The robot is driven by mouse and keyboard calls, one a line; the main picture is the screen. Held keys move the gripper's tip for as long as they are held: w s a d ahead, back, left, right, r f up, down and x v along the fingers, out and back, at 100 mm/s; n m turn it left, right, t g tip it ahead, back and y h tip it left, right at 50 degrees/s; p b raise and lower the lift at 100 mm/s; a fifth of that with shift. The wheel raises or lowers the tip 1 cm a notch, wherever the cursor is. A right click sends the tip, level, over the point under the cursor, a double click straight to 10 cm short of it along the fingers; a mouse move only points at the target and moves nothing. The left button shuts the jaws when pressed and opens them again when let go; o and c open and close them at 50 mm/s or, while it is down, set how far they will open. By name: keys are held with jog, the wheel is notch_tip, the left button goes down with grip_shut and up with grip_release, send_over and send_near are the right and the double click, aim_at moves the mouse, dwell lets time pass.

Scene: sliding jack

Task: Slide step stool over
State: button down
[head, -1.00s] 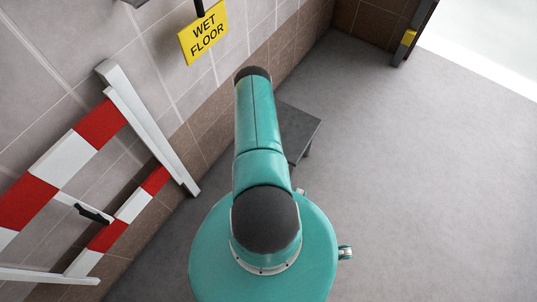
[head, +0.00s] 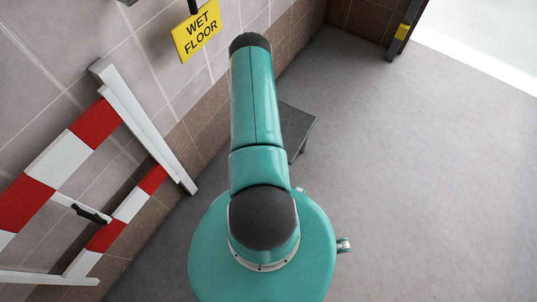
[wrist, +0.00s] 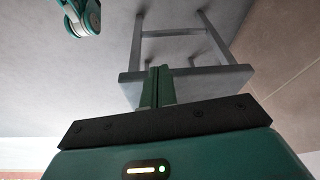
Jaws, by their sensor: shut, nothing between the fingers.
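The step stool (head: 298,124) is dark grey with a flat top. In the head view it stands on the floor beside the tiled wall, partly hidden behind my teal arm. In the wrist view the stool (wrist: 214,82) shows its top edge, legs and a crossbar, with the picture seemingly upside down. My gripper (wrist: 158,72) is shut and empty. Its fingertips overlap the stool's top edge in the wrist view; I cannot tell whether they touch it. The gripper is hidden behind my arm in the head view.
A red-and-white barrier (head: 92,150) leans by the wall at the left. A yellow wet floor sign (head: 196,31) hangs at the wall. A dark post with a yellow part (head: 402,32) stands at the back right, by a bright opening. The grey floor (head: 430,180) at the right is clear.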

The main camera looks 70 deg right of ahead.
jog(key=d+f, duration=0.6)
jog(key=f, duration=0.3)
jog(key=shift+w+d+f, duration=0.2)
jog(key=shift+w+d, duration=0.1)
jog(key=shift+d, duration=0.1)
jog(key=d, duration=0.5)
jog(key=shift+w+d, duration=0.25)
jog(key=shift+d, duration=0.15)
jog(key=shift+a, duration=0.1)
